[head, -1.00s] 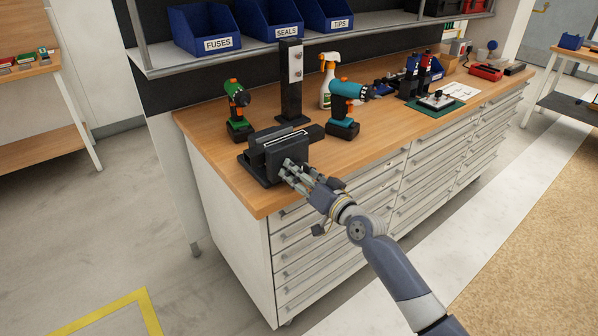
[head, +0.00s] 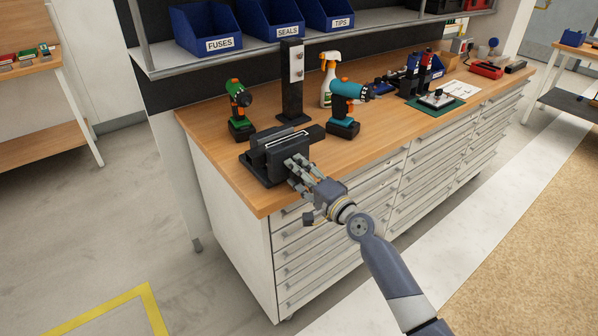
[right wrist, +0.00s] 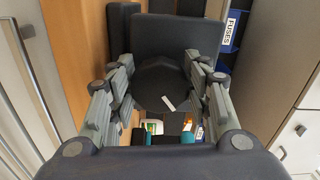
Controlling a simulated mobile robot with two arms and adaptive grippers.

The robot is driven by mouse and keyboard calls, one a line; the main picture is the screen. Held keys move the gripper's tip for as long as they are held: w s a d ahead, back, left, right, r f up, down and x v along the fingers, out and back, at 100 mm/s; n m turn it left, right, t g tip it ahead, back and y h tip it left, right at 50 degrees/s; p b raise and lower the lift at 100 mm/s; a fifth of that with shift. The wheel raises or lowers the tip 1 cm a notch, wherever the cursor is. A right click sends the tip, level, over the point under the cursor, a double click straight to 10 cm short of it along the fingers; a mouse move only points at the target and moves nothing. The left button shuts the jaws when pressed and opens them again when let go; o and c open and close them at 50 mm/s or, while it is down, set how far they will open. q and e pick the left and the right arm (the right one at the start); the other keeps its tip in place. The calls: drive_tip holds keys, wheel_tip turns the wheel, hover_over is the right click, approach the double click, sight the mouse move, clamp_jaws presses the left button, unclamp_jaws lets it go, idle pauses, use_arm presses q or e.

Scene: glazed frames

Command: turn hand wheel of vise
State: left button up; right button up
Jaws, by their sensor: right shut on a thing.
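The dark grey vise (head: 262,163) stands at the near left corner of the wooden bench top. My right gripper (head: 296,171) reaches its front side from the lower right. In the right wrist view, a dark round hand wheel (right wrist: 152,88) sits between the two grey fingers of my right gripper (right wrist: 160,66), in front of the dark vise body (right wrist: 180,32). The fingers are shut on the wheel from both sides. In the head view the hand hides the wheel. My left gripper is not in view.
A green-orange drill (head: 239,112), a black post (head: 292,85) and a teal drill (head: 345,108) stand close behind the vise. A spray bottle (head: 327,78) is farther back. Blue bins (head: 205,30) sit on the shelf above. The floor in front of the drawers is clear.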

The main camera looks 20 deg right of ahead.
drive_tip(key=shift+f+m, duration=0.1)
drive_tip(key=shift+m, duration=0.4)
idle(0.3)
drive_tip(key=o, duration=1.1)
drive_tip(key=shift+d, duration=0.1)
drive_tip(key=v, duration=1.2)
drive_tip(key=shift+s, duration=0.1)
